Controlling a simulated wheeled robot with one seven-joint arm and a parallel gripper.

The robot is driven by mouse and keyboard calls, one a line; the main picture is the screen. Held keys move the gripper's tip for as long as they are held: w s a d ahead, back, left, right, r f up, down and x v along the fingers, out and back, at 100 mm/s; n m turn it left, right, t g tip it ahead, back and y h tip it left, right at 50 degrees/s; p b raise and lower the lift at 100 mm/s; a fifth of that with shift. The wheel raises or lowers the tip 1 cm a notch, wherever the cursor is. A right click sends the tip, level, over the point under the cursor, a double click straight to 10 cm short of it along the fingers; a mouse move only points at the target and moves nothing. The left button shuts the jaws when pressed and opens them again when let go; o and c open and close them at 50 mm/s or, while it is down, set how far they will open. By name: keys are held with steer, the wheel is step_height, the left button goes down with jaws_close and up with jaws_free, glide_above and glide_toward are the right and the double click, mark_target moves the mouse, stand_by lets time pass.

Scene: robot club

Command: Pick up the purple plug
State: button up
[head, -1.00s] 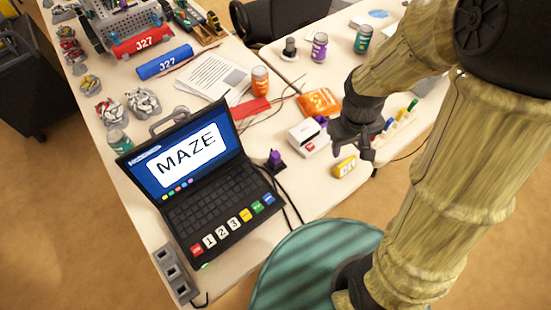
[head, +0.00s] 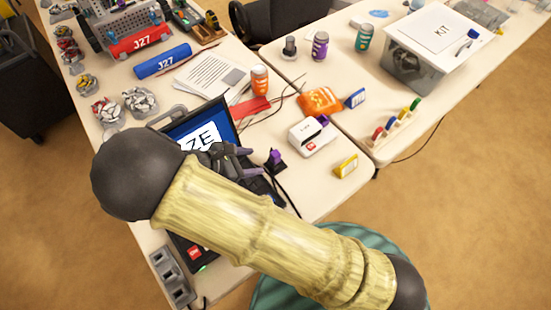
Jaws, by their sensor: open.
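A small purple piece on a black base (head: 275,158) sits on the table just right of the laptop, with black cables beside it; it looks like the purple plug. Another small purple piece (head: 323,119) is at the top of a white box farther right. My gripper (head: 248,161) is open and empty over the laptop's right side. Its fingers point right, toward the nearer purple piece, and appear a little short of it. My arm hides part of the gripper and much of the laptop.
The laptop (head: 208,128) stands open under my arm. A white box (head: 310,141), yellow block (head: 346,166), orange packet (head: 319,101) and blue card (head: 355,98) lie to the right. A grey socket strip (head: 172,277) is at the front left.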

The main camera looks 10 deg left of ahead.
mark_target(279, 153)
steer(key=a+n, duration=0.1)
steer(key=s+a+t, duration=0.1)
steer(key=s+a+n+t, duration=0.1)
steer(key=shift+a+f+n, duration=0.3)
steer(key=shift+f, duration=0.05)
steer(key=shift+w, duration=0.15)
steer(key=p+x, duration=0.1)
steer(key=x, duration=1.1)
steer(key=shift+w+p, duration=0.15)
steer(key=shift+p, duration=0.15)
steer(key=shift+f, duration=0.1)
steer(key=p+x, duration=0.1)
steer(key=x, duration=0.4)
steer(key=shift+c, duration=0.2)
